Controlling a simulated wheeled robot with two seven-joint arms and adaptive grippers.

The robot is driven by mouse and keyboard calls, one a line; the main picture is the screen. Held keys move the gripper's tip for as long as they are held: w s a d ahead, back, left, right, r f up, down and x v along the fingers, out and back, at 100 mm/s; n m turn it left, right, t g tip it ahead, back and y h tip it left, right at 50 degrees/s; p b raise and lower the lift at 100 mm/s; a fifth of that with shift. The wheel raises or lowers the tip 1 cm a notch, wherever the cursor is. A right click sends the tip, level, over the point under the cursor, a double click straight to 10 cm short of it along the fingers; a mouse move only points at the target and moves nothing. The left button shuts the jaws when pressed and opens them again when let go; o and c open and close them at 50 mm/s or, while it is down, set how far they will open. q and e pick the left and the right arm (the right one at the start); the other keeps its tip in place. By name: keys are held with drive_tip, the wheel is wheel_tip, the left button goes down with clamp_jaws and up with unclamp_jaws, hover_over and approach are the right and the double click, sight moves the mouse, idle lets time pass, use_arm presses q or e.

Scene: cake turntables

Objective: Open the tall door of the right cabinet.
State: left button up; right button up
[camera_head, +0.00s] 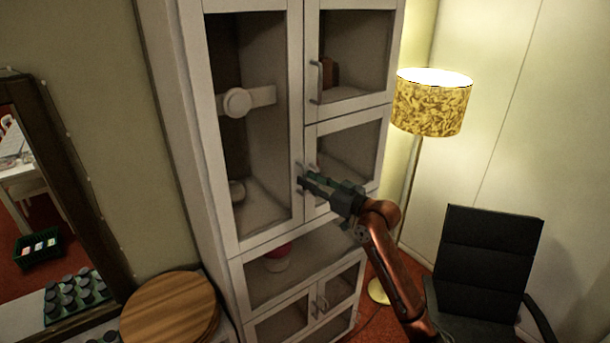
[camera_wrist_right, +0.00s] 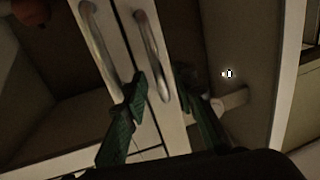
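The white cabinet (camera_head: 170,110) stands in the middle of the head view. Its tall glazed door (camera_head: 296,105) is on the left side and looks shut. The door's handle (camera_head: 300,170) is at its right edge, partly hidden by my right gripper (camera_head: 305,183). In the right wrist view, two metal handles show side by side. The right-hand one, which appears to be the tall door's handle (camera_wrist_right: 150,45), runs between the green fingers of my right gripper (camera_wrist_right: 161,78). The fingers are apart, with a gap beside the handle; contact is unclear. My left gripper is out of view.
Smaller glazed doors (camera_head: 357,108) lie right of the tall door, one with its own handle (camera_head: 316,82). A floor lamp (camera_head: 432,105) and a black chair (camera_head: 485,265) stand at the right. A round wooden board (camera_head: 168,308) is at lower left.

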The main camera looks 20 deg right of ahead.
drive_tip(key=shift+x, duration=1.15)
drive_tip(key=shift+c, duration=0.7)
clamp_jaws()
